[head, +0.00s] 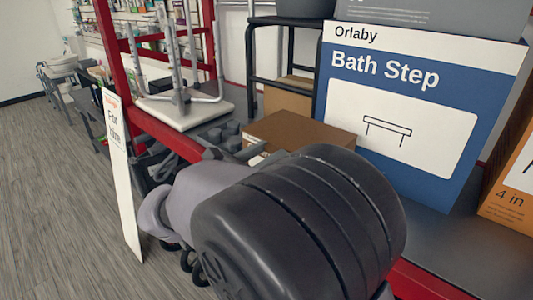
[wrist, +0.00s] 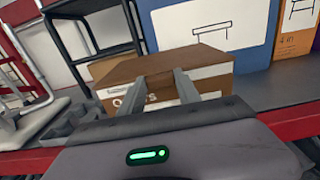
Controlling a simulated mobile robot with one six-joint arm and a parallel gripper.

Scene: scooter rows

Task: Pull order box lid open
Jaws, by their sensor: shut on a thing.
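The order box (head: 262,147) is a brown cardboard box on the grey shelf, in the middle of the head view. In the wrist view the order box (wrist: 214,83) has a white label on its front, partly hidden by my fingers. Its brown lid (wrist: 190,60) lies about flat across the top; it also shows in the head view (head: 305,130). My gripper (wrist: 160,78) reaches the lid's front edge and is shut on a brown part there between its fingers. My own arm hides much of the box's near side in the head view.
A large blue Bath Step box (head: 415,100) stands right behind the order box. An orange box (head: 512,190) is further right. A shower stool (head: 185,100) and dark grey parts (head: 225,133) lie left. A red shelf edge (head: 165,133) runs along the front; a white sign (head: 122,180) stands before it.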

